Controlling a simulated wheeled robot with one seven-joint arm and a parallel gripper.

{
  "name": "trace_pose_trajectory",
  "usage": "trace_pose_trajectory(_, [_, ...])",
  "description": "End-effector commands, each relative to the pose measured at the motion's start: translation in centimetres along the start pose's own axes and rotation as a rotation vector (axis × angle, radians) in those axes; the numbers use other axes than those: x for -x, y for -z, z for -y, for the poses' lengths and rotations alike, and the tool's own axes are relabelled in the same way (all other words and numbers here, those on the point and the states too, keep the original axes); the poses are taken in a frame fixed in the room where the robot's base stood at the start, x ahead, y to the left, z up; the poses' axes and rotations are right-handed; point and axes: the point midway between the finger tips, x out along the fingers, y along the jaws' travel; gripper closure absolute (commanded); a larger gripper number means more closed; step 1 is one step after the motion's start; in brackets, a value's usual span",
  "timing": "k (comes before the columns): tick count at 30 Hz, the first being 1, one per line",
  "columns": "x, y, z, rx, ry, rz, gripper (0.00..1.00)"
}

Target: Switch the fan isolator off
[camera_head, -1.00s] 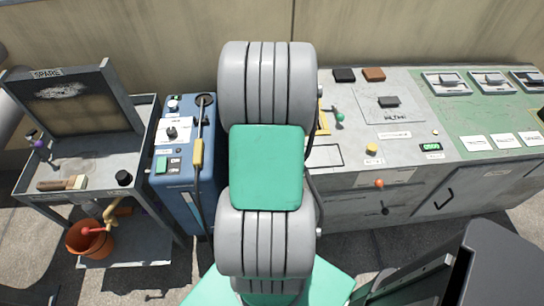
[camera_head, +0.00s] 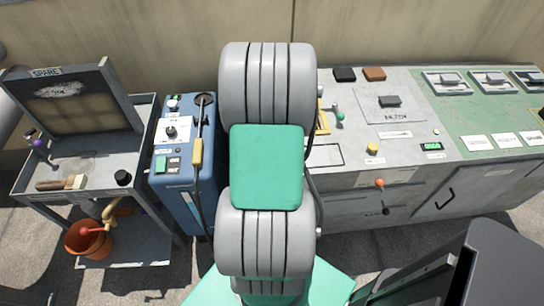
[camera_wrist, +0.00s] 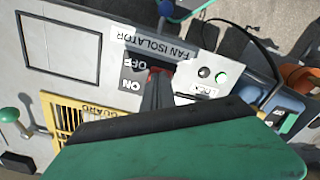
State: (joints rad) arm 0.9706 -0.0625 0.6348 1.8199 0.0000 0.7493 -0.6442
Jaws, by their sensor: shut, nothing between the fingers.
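In the head view my arm hides the isolator and gripper.
A yellow guard (camera_wrist: 67,122) and a green-knobbed lever (camera_wrist: 14,116) stand close to the isolator. A plate with black and green buttons (camera_wrist: 208,82) is on its other side. The grey console (camera_head: 350,185) continues right; a blue cabinet (camera_head: 184,200) and a cart (camera_head: 40,196) stand left.

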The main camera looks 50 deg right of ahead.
Motion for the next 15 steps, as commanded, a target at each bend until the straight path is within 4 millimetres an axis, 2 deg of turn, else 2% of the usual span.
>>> trace_pose_trajectory(15, [-0.84, 0.01, 0.0, 0.0, 0.0, 0.0, 1.0])
